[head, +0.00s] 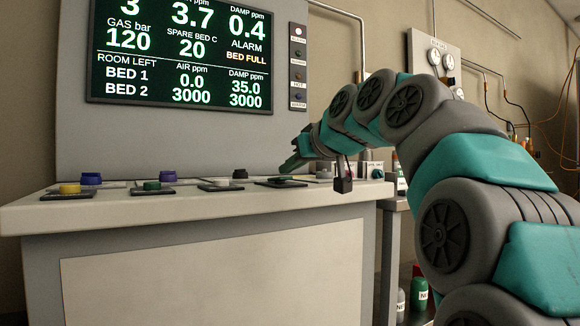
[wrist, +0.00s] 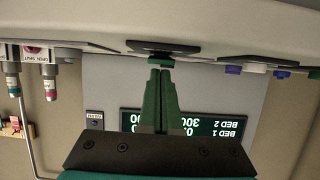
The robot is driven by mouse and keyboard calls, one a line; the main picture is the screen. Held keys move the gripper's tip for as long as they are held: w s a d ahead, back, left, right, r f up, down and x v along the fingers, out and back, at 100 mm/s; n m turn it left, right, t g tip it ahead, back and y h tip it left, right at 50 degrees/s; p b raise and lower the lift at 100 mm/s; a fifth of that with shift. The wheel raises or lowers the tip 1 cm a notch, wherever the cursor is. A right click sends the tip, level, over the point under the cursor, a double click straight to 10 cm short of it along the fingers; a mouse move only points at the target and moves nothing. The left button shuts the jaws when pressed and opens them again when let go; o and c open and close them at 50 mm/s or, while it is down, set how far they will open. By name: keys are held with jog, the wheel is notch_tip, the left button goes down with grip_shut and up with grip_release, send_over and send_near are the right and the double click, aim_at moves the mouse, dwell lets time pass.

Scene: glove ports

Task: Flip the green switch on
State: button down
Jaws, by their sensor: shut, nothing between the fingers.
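My gripper (head: 288,169) is shut and empty, with its green fingertips just over a dark plate (head: 268,183) near the right end of the console top. A low, dark greenish control seems to sit on that plate, mostly hidden by the fingers. In the wrist view, which is upside down, my gripper (wrist: 161,69) has its tips at or almost at this control (wrist: 161,58); I cannot tell whether they touch. Another green control (head: 152,186) sits on a dark plate farther left. I cannot make out the on or off position of either.
A display screen (head: 182,50) stands behind.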

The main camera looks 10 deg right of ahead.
jog(key=shift+s+f, duration=0.1)
jog(key=shift+f, duration=0.45)
jog(key=shift+r, duration=0.1)
jog(key=shift+r+p, duration=0.35)
jog(key=shift+r, duration=0.45)
jog(key=shift+r+p, duration=0.35)
jog(key=shift+r, duration=0.1)
jog(key=r+p, duration=0.2)
jog(key=r, duration=0.2)
jog(key=shift+s+p, duration=0.3)
jog(key=shift+p, duration=0.1)
jog(key=s+d, duration=0.3)
jog(key=s, duration=0.6)
jog(key=shift+s+d+b, duration=0.15)
jog(key=shift+b, duration=0.25)
